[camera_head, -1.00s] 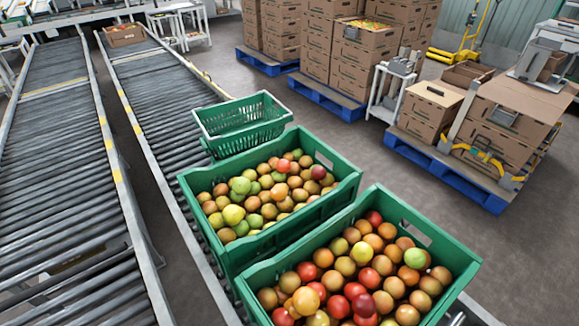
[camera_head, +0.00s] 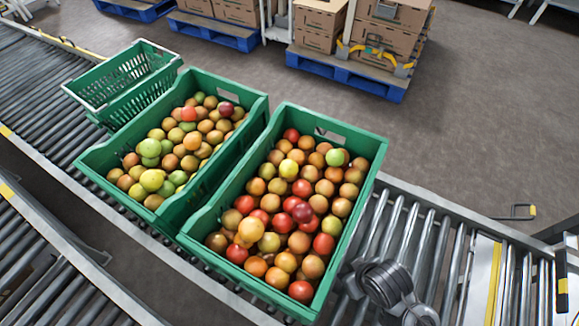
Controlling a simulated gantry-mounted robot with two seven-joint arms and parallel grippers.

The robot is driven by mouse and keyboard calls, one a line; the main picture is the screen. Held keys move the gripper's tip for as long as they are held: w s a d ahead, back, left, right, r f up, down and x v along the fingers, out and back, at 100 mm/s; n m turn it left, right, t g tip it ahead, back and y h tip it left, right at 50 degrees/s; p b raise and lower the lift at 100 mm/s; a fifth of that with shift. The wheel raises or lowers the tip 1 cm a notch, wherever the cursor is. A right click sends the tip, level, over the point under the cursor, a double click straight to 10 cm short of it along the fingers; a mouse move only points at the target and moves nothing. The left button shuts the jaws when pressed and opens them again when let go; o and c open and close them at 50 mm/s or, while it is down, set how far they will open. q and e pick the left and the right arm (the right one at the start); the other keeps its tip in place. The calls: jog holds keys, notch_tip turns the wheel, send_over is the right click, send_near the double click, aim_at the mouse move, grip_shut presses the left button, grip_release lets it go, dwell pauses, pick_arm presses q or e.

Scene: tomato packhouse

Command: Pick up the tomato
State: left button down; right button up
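Many tomatoes fill two green crates on the roller conveyor. The nearer crate (camera_head: 368,150) holds red, orange, yellow and brownish tomatoes. A dark red tomato (camera_head: 302,212) lies on top near its middle, and a light green tomato (camera_head: 335,157) lies near its far end. The second crate (camera_head: 92,158) stands close beside it on the left, with green, yellow and brownish tomatoes and a dark red tomato (camera_head: 226,109) near its far corner. No gripper fingers show in the head view. A dark ribbed rounded part with metal links shows at the lower right, beside the nearer crate.
An empty slatted green crate (camera_head: 120,80) stands behind the second crate. The roller conveyor (camera_head: 440,240) runs on to the right, with a white and yellow-striped section (camera_head: 484,280). Pallets with cardboard boxes (camera_head: 320,22) stand at the back. The grey floor (camera_head: 470,130) is clear.

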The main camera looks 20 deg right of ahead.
pick_arm(q)
jog(key=c, duration=1.8)
grip_release()
jog(key=shift+c, duration=0.2)
jog(key=o, duration=1.5)
jog(key=shift+d, duration=0.15)
